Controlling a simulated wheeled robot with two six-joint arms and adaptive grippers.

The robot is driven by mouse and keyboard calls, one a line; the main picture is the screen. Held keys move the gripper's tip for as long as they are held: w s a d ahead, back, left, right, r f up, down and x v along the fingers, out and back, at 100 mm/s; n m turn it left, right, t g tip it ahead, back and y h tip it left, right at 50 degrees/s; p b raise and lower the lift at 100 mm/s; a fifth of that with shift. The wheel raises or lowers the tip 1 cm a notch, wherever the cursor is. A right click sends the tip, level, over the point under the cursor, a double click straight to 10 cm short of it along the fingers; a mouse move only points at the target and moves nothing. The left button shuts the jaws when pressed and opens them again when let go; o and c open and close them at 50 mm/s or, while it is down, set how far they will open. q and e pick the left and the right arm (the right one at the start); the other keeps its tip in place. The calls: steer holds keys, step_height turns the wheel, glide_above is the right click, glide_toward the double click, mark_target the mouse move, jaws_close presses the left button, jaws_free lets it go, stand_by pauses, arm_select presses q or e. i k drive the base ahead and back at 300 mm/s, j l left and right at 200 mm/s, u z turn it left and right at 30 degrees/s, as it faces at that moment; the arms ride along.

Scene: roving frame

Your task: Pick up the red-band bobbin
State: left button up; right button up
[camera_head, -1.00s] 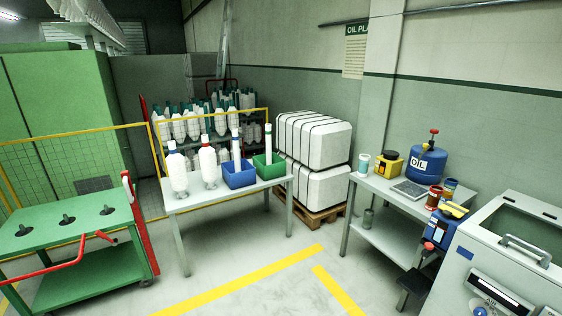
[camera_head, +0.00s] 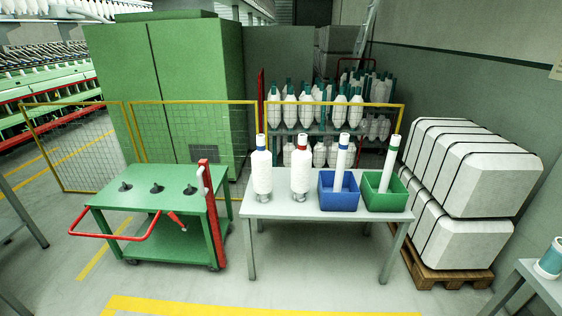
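The red-band bobbin (camera_head: 300,172) stands upright on the white table (camera_head: 285,210). It is wound with white yarn and has a red band near its top. A similar blue-band bobbin (camera_head: 262,175) stands just left of it, slightly apart. To its right a blue bin (camera_head: 338,204) holds a thin white tube with a blue band (camera_head: 342,155), and a green bin (camera_head: 384,202) holds a tube with a green band (camera_head: 390,160). Neither of my grippers shows in the view.
A green trolley (camera_head: 155,195) with a red handle stands left of the table. Wrapped white bales on a pallet (camera_head: 445,276) stand to the right. A yellow-framed mesh fence (camera_head: 190,140) and bobbin racks are behind. The floor in front is clear, with yellow lines.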

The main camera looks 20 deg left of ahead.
mark_target(301, 158)
steer(key=i+l+u, duration=0.2)
steer(key=u, duration=0.2)
steer(key=i+l+u, duration=0.65)
steer(key=u, duration=0.2)
steer(key=i+l+u, duration=0.2)
steer(key=l+u, duration=0.2)
steer(key=i+l+u, duration=0.1)
steer(key=l+u, duration=0.3)
steer(key=l, duration=0.15)
